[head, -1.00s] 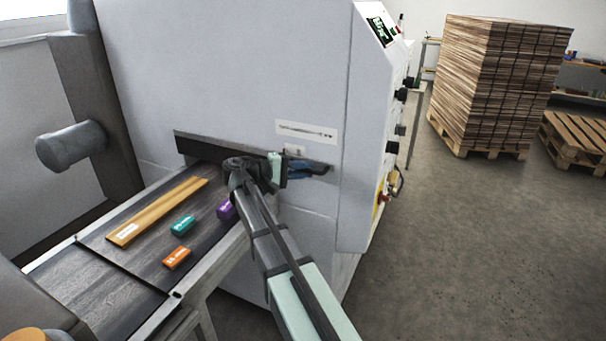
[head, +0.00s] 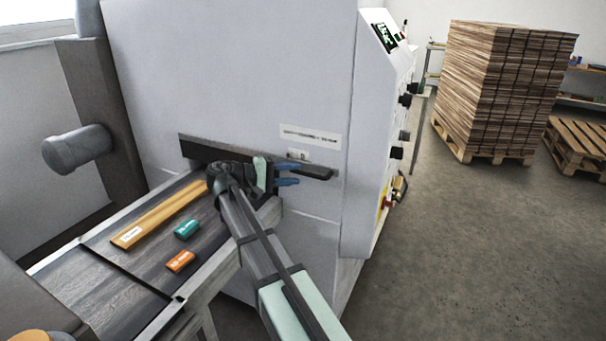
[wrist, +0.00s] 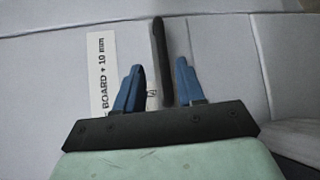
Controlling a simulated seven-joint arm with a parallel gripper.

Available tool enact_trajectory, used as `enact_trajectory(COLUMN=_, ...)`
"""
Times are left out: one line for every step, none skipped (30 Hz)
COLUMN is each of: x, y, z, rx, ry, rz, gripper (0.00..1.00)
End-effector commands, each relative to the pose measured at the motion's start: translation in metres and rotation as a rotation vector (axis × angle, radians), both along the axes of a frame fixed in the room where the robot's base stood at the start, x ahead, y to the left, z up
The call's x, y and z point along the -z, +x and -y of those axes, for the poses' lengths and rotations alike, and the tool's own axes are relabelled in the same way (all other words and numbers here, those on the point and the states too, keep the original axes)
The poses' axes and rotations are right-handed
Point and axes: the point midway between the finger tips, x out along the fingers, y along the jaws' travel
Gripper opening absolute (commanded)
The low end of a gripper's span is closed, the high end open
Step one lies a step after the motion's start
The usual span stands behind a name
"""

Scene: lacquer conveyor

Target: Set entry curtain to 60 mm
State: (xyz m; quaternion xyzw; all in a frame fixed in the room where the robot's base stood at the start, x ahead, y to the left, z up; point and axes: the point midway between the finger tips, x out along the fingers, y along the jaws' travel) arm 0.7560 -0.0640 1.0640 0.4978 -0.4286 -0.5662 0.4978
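The entry curtain (head: 210,149) is a dark strip across the slot in the machine's grey front, above the belt. Its dark lever (head: 318,172) sticks out on the right; it also shows in the wrist view (wrist: 161,50). My gripper (head: 294,174) has blue fingers and is at the lever, left of its tip. In the wrist view my gripper (wrist: 160,64) is open, with the lever between its fingers and gaps showing on both sides. A label (wrist: 99,70) reads "BOARD + 10 mm". The small scale window (head: 299,154) is too small to read.
A yellow board (head: 160,218), a teal block (head: 187,229) and an orange block (head: 180,261) lie on the dark belt (head: 100,285). The control panel (head: 385,40) with several knobs is on the right.

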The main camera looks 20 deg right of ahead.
Motion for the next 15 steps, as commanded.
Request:
enact_trajectory(x=-0.002, y=0.002, z=-0.012, rx=-0.003, ry=-0.001, rz=0.0, gripper=0.39)
enact_trajectory(x=-0.003, y=0.002, z=-0.018, rx=-0.002, ry=-0.001, rz=0.0, gripper=0.39)
enact_trajectory(x=-0.004, y=0.002, z=-0.025, rx=-0.002, ry=-0.001, rz=0.0, gripper=0.39)
enact_trajectory(x=-0.004, y=0.002, z=-0.031, rx=-0.002, ry=-0.001, rz=0.0, gripper=0.39)
enact_trajectory(x=-0.005, y=0.002, z=-0.037, rx=-0.002, ry=-0.001, rz=0.0, gripper=0.39)
enact_trajectory(x=-0.006, y=0.002, z=-0.044, rx=-0.002, ry=-0.001, rz=0.0, gripper=0.39)
enact_trajectory(x=-0.007, y=0.002, z=-0.048, rx=-0.002, ry=-0.001, rz=0.0, gripper=0.39)
enact_trajectory(x=-0.008, y=0.002, z=-0.053, rx=-0.002, ry=-0.002, rz=0.0, gripper=0.39)
enact_trajectory(x=-0.008, y=0.002, z=-0.059, rx=-0.001, ry=-0.002, rz=0.0, gripper=0.39)
enact_trajectory(x=-0.009, y=0.002, z=-0.063, rx=-0.001, ry=-0.002, rz=0.0, gripper=0.39)
enact_trajectory(x=-0.01, y=0.002, z=-0.066, rx=-0.001, ry=-0.002, rz=0.001, gripper=0.39)
enact_trajectory(x=-0.01, y=0.002, z=-0.07, rx=-0.001, ry=-0.002, rz=0.001, gripper=0.39)
enact_trajectory(x=-0.011, y=0.002, z=-0.073, rx=-0.001, ry=-0.002, rz=0.001, gripper=0.39)
enact_trajectory(x=-0.011, y=0.002, z=-0.075, rx=0.0, ry=-0.002, rz=0.001, gripper=0.39)
enact_trajectory(x=-0.011, y=0.001, z=-0.078, rx=0.0, ry=-0.002, rz=0.001, gripper=0.39)
